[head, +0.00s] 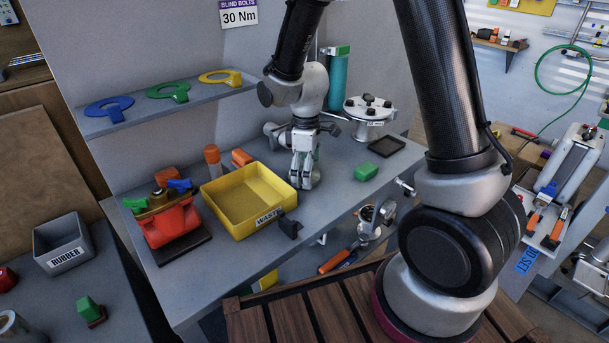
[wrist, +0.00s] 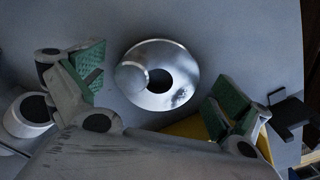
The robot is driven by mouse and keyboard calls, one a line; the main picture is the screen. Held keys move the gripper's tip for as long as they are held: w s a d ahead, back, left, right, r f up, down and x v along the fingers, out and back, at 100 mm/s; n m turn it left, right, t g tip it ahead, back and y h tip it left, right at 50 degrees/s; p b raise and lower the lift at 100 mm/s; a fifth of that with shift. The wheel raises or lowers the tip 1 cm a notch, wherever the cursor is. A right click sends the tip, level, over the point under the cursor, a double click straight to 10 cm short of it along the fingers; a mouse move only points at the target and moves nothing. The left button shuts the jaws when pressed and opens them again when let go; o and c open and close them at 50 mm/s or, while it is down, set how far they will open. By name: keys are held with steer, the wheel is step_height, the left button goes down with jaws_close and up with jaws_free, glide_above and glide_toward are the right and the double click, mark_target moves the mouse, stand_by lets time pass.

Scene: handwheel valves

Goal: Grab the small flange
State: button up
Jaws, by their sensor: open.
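The small flange (wrist: 180,62) is a shiny round metal piece with a dark hole in its middle. In the wrist view it lies on the grey bench, between and a little beyond my fingers. My gripper (wrist: 160,88) is open, with one green-padded finger on each side of the flange and a gap to both. In the head view my gripper (head: 305,170) points down low over the bench, just right of the yellow waste tray. There the flange is mostly hidden by my gripper, and I cannot make it out clearly.
The yellow waste tray (head: 232,229) stands close on the left, with a black clip (head: 289,224) at its front corner. A green block (head: 359,172), a dark square tray (head: 387,145) and a white bolted flange (head: 370,108) stand to the right. A shelf (head: 150,110) with coloured rings hangs behind.

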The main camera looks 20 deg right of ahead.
steer(key=c, duration=1.5)
